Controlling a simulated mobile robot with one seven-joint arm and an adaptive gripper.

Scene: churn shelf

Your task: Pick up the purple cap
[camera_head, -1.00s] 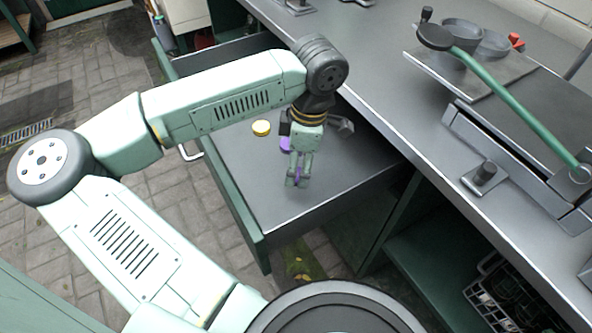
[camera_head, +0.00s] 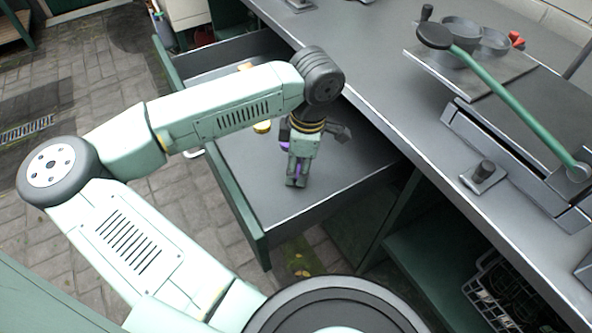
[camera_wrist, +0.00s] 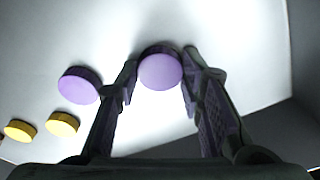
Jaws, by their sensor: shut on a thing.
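My gripper (camera_head: 297,183) points down into an open drawer (camera_head: 262,190). In the wrist view its two fingers (camera_wrist: 158,85) are shut on a purple cap (camera_wrist: 160,72) held between their tips. In the head view the fingers mostly hide this cap, and only a little purple shows. A second purple cap (camera_wrist: 79,85) lies to the left of the fingers in the wrist view, apart from them. I cannot tell whether the held cap still touches the drawer floor.
Two yellow caps (camera_wrist: 62,124) (camera_wrist: 20,130) lie to the left in the wrist view. A grey counter (camera_head: 400,120) overhangs the drawer's right side, with a green-handled device (camera_head: 510,95) on it. The drawer's near part is clear.

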